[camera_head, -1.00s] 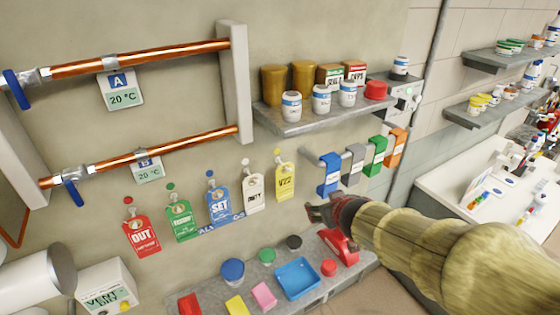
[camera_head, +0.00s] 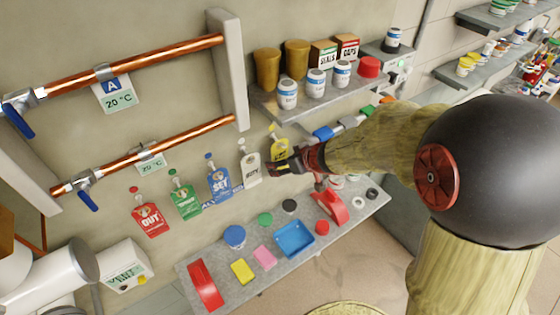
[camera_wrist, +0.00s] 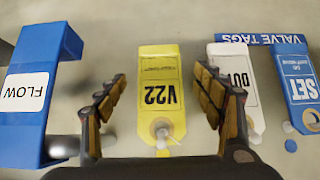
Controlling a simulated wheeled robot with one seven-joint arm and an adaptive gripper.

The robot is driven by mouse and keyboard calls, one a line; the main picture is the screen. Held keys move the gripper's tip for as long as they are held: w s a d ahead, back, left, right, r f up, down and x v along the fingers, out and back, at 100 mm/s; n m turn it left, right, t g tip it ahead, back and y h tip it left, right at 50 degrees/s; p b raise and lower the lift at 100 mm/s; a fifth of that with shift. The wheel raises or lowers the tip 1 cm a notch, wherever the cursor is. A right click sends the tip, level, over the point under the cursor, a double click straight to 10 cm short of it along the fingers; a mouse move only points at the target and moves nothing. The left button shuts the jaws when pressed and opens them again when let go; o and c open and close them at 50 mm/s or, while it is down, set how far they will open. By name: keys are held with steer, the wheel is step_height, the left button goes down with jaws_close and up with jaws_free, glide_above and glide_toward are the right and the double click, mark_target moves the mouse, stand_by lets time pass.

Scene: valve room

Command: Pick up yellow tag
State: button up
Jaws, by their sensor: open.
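The yellow tag (camera_head: 279,146) hangs on the wall at the right end of a row of tags, partly hidden by my gripper in the head view. In the wrist view the yellow tag (camera_wrist: 161,92) shows upside down with "V22" on it. It lies between the two fingers of my gripper (camera_wrist: 162,105), which is open and empty. In the head view my gripper (camera_head: 272,168) is in front of the tag's lower part. I cannot tell how far the fingers are from the wall.
A white tag (camera_wrist: 236,85) hangs close beside the yellow one, then a blue SET tag (camera_wrist: 300,92). A blue FLOW piece (camera_wrist: 40,90) stands on the other side. A grey shelf (camera_head: 262,275) with small items is below; another shelf (camera_head: 290,112) with jars is above.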

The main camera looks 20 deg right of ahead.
steer(key=shift+b+x, duration=0.8)
steer(key=shift+x, duration=1.55)
steer(key=shift+s+f, duration=0.15)
steer(key=shift+f, duration=0.05)
steer(key=shift+c, duration=0.6)
steer(key=c, duration=0.7)
steer(key=shift+c, duration=0.7)
steer(key=shift+r, duration=0.15)
steer(key=shift+r+p, duration=0.45)
steer(key=shift+p, duration=0.35)
steer(key=shift+r, duration=0.2)
steer(key=shift+s+f, duration=0.1)
